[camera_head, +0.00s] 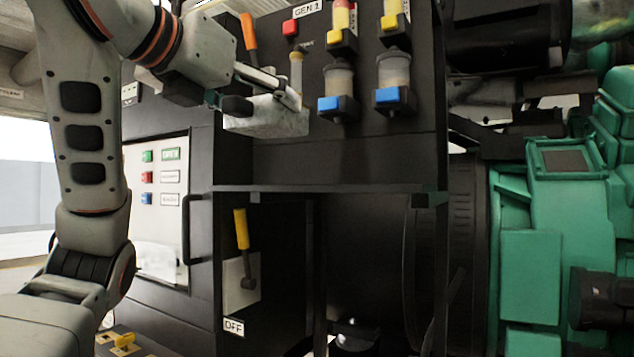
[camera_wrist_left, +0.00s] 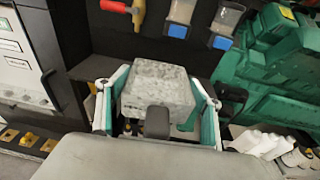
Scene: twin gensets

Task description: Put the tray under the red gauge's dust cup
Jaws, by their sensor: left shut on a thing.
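A pale grey, speckled, box-like tray (camera_head: 268,118) is held by my left gripper (camera_head: 268,92) in front of the black panel. In the left wrist view the tray (camera_wrist_left: 157,90) sits between the two fingers (camera_wrist_left: 157,105), which are against its sides. The red gauge (camera_head: 341,17) is at the panel's top, with a yellow block below it. Its clear dust cup (camera_head: 338,77) has a blue block at its lower end. The tray is left of this cup and a little lower, not beneath it. My right gripper is not in view.
A second clear cup (camera_head: 394,69) with a blue block hangs to the right. A black ledge (camera_head: 330,188) juts out below. Green machinery (camera_head: 535,245) stands at right.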

